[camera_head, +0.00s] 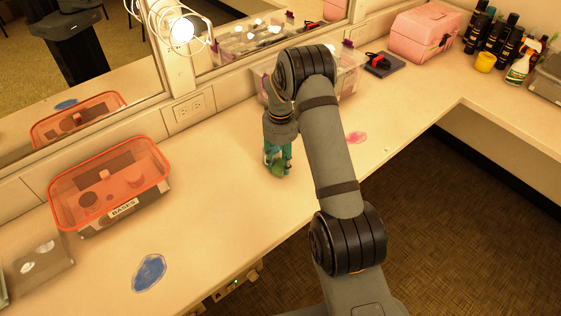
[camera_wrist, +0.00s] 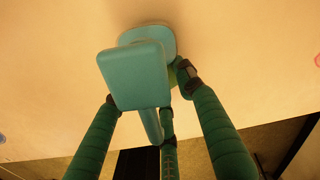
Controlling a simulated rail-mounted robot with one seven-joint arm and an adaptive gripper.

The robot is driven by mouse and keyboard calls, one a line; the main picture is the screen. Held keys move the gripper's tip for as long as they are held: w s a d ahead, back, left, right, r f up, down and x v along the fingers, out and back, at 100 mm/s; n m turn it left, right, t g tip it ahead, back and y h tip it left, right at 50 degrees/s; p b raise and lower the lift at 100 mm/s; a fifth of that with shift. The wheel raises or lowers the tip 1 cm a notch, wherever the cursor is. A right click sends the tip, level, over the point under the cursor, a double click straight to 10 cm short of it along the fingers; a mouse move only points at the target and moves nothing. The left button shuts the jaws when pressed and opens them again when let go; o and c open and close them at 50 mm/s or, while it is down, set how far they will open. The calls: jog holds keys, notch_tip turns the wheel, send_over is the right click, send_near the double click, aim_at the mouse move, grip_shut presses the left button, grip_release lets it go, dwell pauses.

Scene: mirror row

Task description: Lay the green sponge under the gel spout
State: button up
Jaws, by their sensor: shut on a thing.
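My gripper (camera_head: 278,163) points down, low over the counter near its front edge. It is shut on the green sponge (camera_head: 279,171), a small piece at the fingertips. In the wrist view, only a sliver of the sponge (camera_wrist: 176,76) shows by the right fingertip. A teal dispenser (camera_wrist: 135,75) with a blocky head and a spout (camera_wrist: 155,126) stands between the camera and the counter, right beside the fingers. It hides most of the sponge. I cannot tell whether the sponge touches the counter or how exactly it lies under the spout.
An orange bin (camera_head: 110,190) labelled BASES stands left, with a blue patch (camera_head: 149,272) in front. A clear bin (camera_head: 347,75) stands behind my arm. A pink patch (camera_head: 356,137) lies to the right. A pink case (camera_head: 424,32) and bottles (camera_head: 507,42) fill the far corner.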

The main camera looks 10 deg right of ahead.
jog(key=o, duration=0.9)
jog(key=shift+f, duration=0.1)
jog(key=shift+c, duration=0.2)
jog(key=shift+w+r, duration=0.1)
jog(key=shift+r, duration=0.55)
notch_tip(320, 180, up, 11)
